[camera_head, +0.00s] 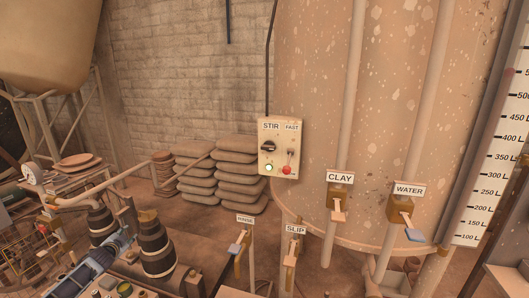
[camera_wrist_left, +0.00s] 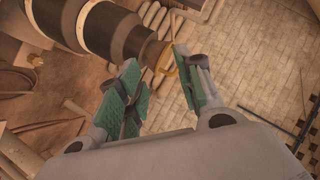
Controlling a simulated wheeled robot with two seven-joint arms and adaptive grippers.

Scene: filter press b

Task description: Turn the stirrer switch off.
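The cream control box (camera_head: 280,135) hangs in front of the big tank, labelled STIR and FAST. Its black stirrer knob (camera_head: 268,147) is on the left, under STIR; its exact setting is too small to read. Below it is a pale greenish lamp (camera_head: 269,168) that looks lit. A small lever is under FAST, with a red button (camera_head: 287,170) below. My left gripper is low at the left in the head view, well away from the box. In the left wrist view my left gripper (camera_wrist_left: 156,68) is open and empty, its green-padded fingers apart. My right gripper is not in view.
Dark ribbed cylinders (camera_head: 154,245) stand at lower left; one shows near the fingers in the wrist view. Stacked sacks (camera_head: 240,175) lie left of the box. Valves labelled CLAY (camera_head: 339,205), WATER (camera_head: 400,212), SLIP (camera_head: 291,252) and RINSE (camera_head: 238,247) stand below and right.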

